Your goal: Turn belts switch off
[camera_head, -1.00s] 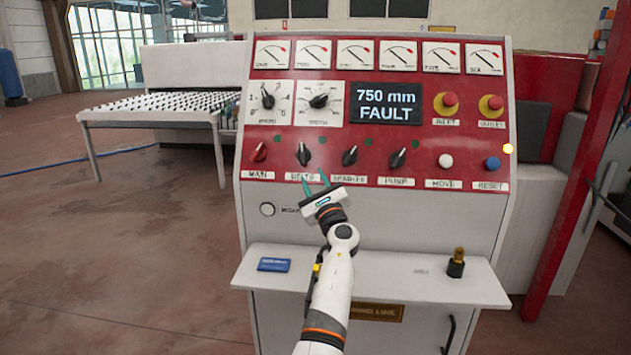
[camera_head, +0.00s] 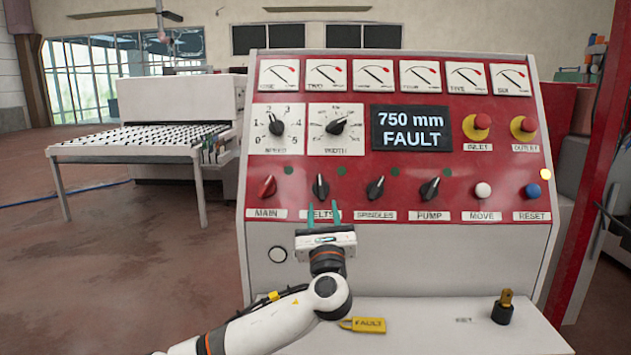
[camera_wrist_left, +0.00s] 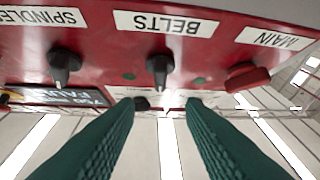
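In the left wrist view the belts switch (camera_wrist_left: 160,68) shows upside down, beyond and between my fingertips. My left gripper (camera_head: 322,214) is just below the knob in the head view, its two teal fingers apart with nothing between them. The gripper also shows in the left wrist view (camera_wrist_left: 164,104). The fingers do not appear to touch the knob. My right gripper is out of view.
The red main switch (camera_head: 267,187) is left of the belts switch, the spindles switch (camera_head: 375,188) and pump switch (camera_head: 429,189) right. The display (camera_head: 411,128) reads 750 mm FAULT.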

